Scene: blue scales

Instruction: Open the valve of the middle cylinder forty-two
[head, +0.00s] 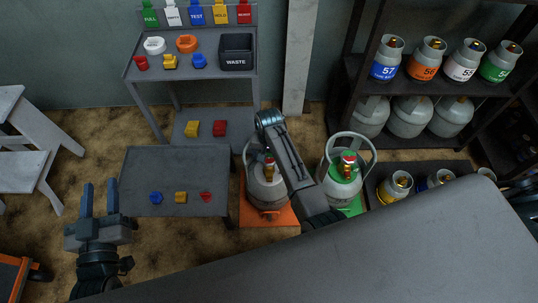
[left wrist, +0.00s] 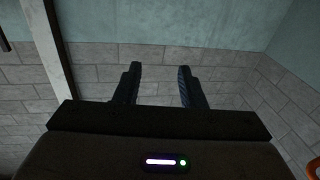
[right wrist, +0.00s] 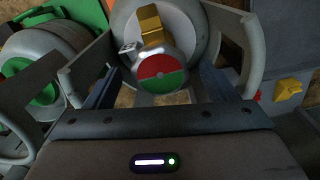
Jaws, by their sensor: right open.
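A grey cylinder (head: 262,193) with a handle collar stands on an orange scale (head: 282,216); I cannot read a number on it. Its brass valve (head: 269,170) shows beside my right arm. In the right wrist view the valve has a brass body (right wrist: 150,25) and a round red-and-green cap (right wrist: 160,72). My right gripper (right wrist: 157,80) is open, its fingers on either side of the cap; contact cannot be told. In the head view my right arm hides that gripper. My left gripper (head: 100,200) is open and empty, left of the low grey table.
A green-topped cylinder (head: 343,180) stands on a green scale (head: 354,205) just right. A low grey table (head: 170,160) with small coloured parts is left. A shelf (head: 430,90) with numbered cylinders stands at the right. A WASTE bin (head: 236,52) is on the back table.

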